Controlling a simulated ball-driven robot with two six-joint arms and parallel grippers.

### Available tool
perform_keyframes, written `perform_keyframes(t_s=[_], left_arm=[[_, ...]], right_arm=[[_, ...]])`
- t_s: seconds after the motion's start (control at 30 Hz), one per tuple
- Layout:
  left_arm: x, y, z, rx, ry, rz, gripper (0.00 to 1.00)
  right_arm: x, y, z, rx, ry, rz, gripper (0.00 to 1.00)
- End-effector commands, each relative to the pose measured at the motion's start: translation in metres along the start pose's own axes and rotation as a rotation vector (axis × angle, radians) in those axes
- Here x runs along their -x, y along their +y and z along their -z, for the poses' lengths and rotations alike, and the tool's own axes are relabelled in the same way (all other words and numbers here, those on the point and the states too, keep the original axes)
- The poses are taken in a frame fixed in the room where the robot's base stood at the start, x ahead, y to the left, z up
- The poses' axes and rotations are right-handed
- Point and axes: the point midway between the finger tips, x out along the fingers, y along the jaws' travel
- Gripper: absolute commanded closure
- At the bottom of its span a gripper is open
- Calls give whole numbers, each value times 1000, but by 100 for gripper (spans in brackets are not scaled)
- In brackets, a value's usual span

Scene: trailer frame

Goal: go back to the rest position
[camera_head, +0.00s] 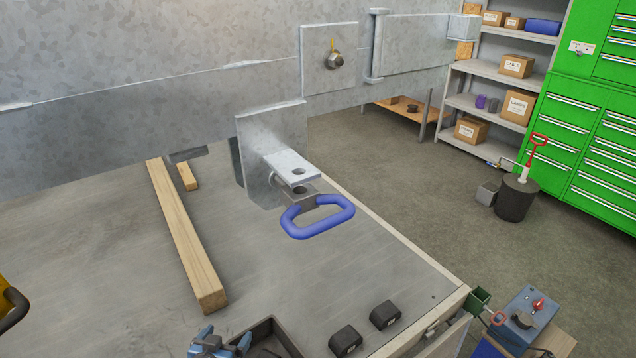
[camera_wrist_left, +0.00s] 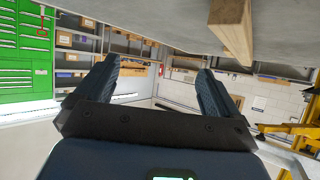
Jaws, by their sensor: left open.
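My left gripper (camera_head: 222,344) shows at the bottom edge of the head view, beside a dark tray. In the left wrist view its two dark blue fingers (camera_wrist_left: 158,88) stand wide apart with nothing between them. It is open and empty. The workbench top (camera_head: 95,235) lies around and beyond it. My right gripper is in neither view.
A wooden beam (camera_head: 185,235) lies on the bench; its end hangs into the wrist view (camera_wrist_left: 232,30). A metal bracket holds a blue loop (camera_head: 318,230). The dark tray (camera_head: 262,335) and two black blocks (camera_head: 345,340) stand at the front edge.

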Motion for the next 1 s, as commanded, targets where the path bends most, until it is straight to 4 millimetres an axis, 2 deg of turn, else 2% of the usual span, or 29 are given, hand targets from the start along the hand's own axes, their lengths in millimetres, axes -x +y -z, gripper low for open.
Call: perform_keyframes(t_s=[0.1, 0.17, 0.23, 0.4, 0.5, 0.6, 0.8, 1.0], left_arm=[[30, -12, 12, 61, 169, 113, 4], [51, -13, 16, 83, 256, 155, 4], [80, -12, 18, 100, 356, 190, 4], [153, 5, 14, 106, 536, 205, 4], [188, 18, 8, 91, 584, 189, 4], [212, 28, -4, 68, 578, 173, 4], [234, 40, -34, 54, 495, 149, 4], [238, 44, -45, 54, 464, 138, 4]], right_arm=[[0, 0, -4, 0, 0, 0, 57], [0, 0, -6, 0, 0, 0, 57], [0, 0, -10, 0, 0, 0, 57], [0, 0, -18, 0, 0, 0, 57], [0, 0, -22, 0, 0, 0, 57], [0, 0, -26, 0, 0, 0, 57], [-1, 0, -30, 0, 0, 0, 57], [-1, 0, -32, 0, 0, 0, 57]])
